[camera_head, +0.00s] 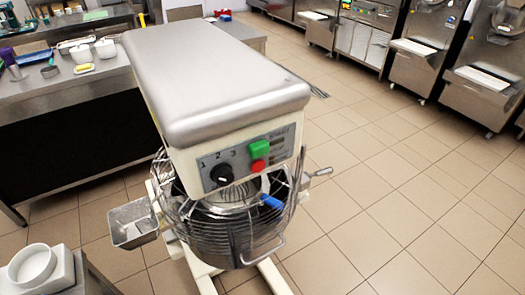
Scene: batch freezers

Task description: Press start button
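A floor-standing mixer (215,75) with a grey metal top stands in the middle of the head view. Its front panel (205,162) carries a green button (261,148), a red button (258,166) just below it, and a black dial (221,174) to the left marked with numbers. The green button looks like the start button, but I cannot read its label. Below the panel is a round wire guard (215,235) around the bowl, with a blue part (271,202) in front. Neither of my grippers is in view.
A metal chute (133,224) juts out left of the guard, and a lever (318,173) sticks out right. A counter (60,95) with containers stands behind left. White dishes (35,265) sit at the lower left. Machines (365,40) line the back right. The tiled floor (400,210) at right is clear.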

